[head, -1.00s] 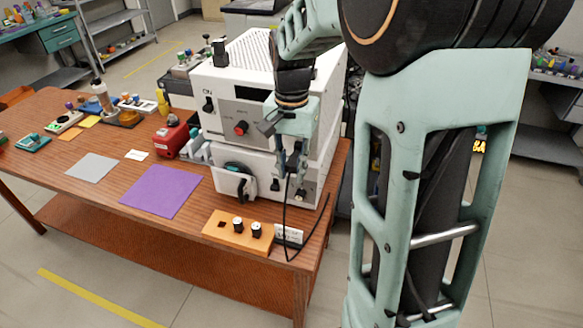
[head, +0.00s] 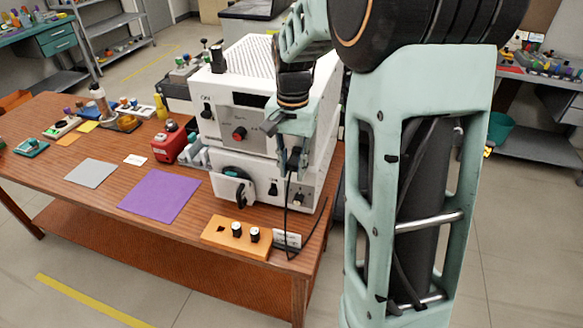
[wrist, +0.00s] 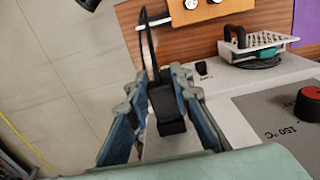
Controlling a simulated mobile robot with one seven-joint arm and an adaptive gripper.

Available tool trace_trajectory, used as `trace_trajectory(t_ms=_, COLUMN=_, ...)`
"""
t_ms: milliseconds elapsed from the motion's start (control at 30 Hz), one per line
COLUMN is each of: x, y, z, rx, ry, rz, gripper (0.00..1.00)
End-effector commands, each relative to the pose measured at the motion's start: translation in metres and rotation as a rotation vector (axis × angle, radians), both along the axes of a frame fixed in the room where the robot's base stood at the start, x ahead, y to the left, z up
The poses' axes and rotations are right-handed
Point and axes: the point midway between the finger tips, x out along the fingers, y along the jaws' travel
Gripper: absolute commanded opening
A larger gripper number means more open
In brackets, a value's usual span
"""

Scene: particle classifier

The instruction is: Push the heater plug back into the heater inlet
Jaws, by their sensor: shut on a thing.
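My gripper (wrist: 163,108) is shut on the black heater plug (wrist: 166,106), which sits between its two fingers in the wrist view. A black cable runs from the plug. In the head view my gripper (head: 291,165) is in front of the right part of the white machine's front face, and the cable (head: 286,215) hangs from it to the table. The white machine (head: 235,95) has a red knob and a dark display. The heater inlet is not clearly seen; my gripper and the plug cover that area, and I cannot tell whether the plug touches it.
A purple mat (head: 160,195), a grey mat (head: 91,173) and a red device (head: 170,142) lie to the left. The table's right edge is close to the machine.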

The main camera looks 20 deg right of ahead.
Motion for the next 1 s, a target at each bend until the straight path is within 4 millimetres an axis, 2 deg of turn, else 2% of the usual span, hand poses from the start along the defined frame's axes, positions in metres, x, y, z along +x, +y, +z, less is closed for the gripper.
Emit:
trace_trajectory(t_ms=367, x=0.006, y=-0.005, z=0.0, rx=-0.001, ry=-0.003, rz=-0.001, gripper=0.0)
trace_trajectory(t_ms=400, x=0.006, y=-0.005, z=0.0, rx=-0.001, ry=-0.003, rz=-0.001, gripper=0.24)
trace_trajectory(t_ms=567, x=0.006, y=-0.005, z=0.0, rx=-0.001, ry=-0.002, rz=-0.001, gripper=0.41)
trace_trajectory(t_ms=867, x=0.005, y=-0.004, z=0.001, rx=-0.001, ry=-0.001, rz=-0.001, gripper=0.41)
trace_trajectory(t_ms=1000, x=0.006, y=-0.004, z=0.015, rx=-0.001, ry=-0.004, rz=-0.001, gripper=0.41)
